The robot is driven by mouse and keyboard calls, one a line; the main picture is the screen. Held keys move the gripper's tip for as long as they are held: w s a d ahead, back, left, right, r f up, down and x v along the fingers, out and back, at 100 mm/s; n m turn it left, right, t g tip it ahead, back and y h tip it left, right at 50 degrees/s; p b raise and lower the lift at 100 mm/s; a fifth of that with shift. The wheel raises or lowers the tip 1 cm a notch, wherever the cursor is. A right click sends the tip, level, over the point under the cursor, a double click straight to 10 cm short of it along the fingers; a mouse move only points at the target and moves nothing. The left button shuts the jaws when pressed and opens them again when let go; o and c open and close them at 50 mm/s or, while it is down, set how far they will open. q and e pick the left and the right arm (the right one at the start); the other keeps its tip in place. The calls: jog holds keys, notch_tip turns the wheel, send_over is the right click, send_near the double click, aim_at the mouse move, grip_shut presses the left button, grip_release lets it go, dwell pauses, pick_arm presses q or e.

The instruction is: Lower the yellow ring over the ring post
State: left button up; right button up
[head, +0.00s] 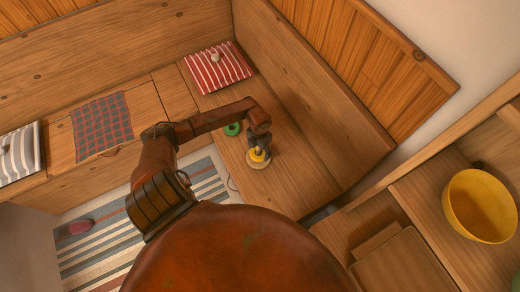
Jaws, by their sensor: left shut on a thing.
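The yellow ring (258,154) is at my left gripper (257,148), which points down and is shut on it. The ring post's pale round base (259,164) shows directly below the ring on the wooden bench. The post's upright is hidden by the gripper and the ring, so I cannot tell whether the ring is around it or just above it. A green ring (233,129) lies on the bench to the left of the gripper. My right gripper is not in view.
The bench top (308,182) is clear to the right of the post. A red striped cushion (218,69) lies at the back corner. A checked cloth (102,127) covers part of the left bench. A yellow bowl (479,206) stands on the right.

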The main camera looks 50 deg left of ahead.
pick_arm(q)
jog(key=shift+f+b, duration=0.45)
jog(key=shift+f, duration=0.55)
jog(key=o, duration=1.2)
jog(key=shift+r, duration=0.1)
notch_tip(320, 180, up, 12)
jog(key=shift+f, duration=0.1)
